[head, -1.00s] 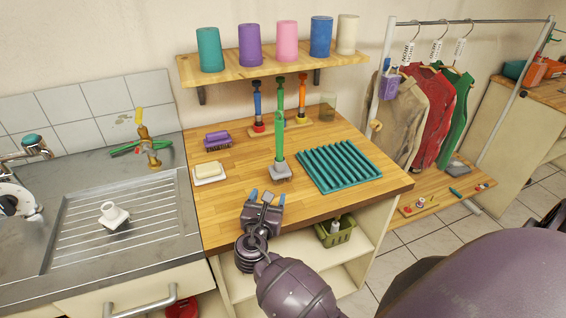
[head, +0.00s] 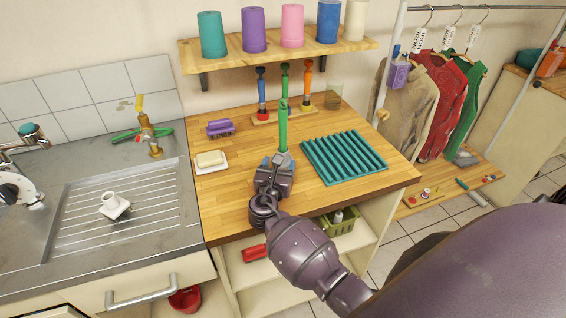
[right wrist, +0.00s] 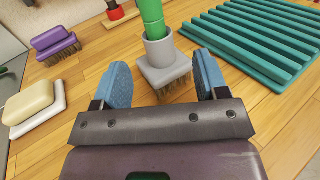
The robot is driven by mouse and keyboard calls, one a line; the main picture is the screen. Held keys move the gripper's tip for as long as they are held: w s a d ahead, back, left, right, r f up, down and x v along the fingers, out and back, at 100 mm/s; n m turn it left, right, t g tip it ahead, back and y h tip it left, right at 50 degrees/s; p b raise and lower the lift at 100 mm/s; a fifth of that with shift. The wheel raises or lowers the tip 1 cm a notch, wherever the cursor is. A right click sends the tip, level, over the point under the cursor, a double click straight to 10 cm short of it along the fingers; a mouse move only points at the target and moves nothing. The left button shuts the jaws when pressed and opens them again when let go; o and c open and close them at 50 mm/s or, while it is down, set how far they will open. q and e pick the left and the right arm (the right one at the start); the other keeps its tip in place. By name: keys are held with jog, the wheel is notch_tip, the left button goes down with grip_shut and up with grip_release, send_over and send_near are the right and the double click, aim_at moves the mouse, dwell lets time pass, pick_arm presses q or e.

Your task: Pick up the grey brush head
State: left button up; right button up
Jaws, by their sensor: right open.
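The grey brush head (right wrist: 165,68) stands bristles down on the wooden worktop, with a green handle (head: 283,128) upright in its socket. In the right wrist view the brush head is just ahead of and partly between the blue fingertips. My right gripper (right wrist: 162,82) is open, with a finger to each side and wood showing between the fingers and the head. In the head view my right gripper (head: 277,162) hides most of the brush head. My left gripper is not in view.
A teal ribbed mat (head: 344,158) lies close on the right. A purple brush (head: 220,128) and a soap dish (head: 209,168) are on the left.

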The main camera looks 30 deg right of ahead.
aim_at(282, 153)
jog(key=x, duration=0.4)
jog(key=shift+w+d, duration=0.1)
jog(key=shift+w, duration=0.05)
jog(key=shift+r, duration=0.1)
jog(key=c, duration=1)
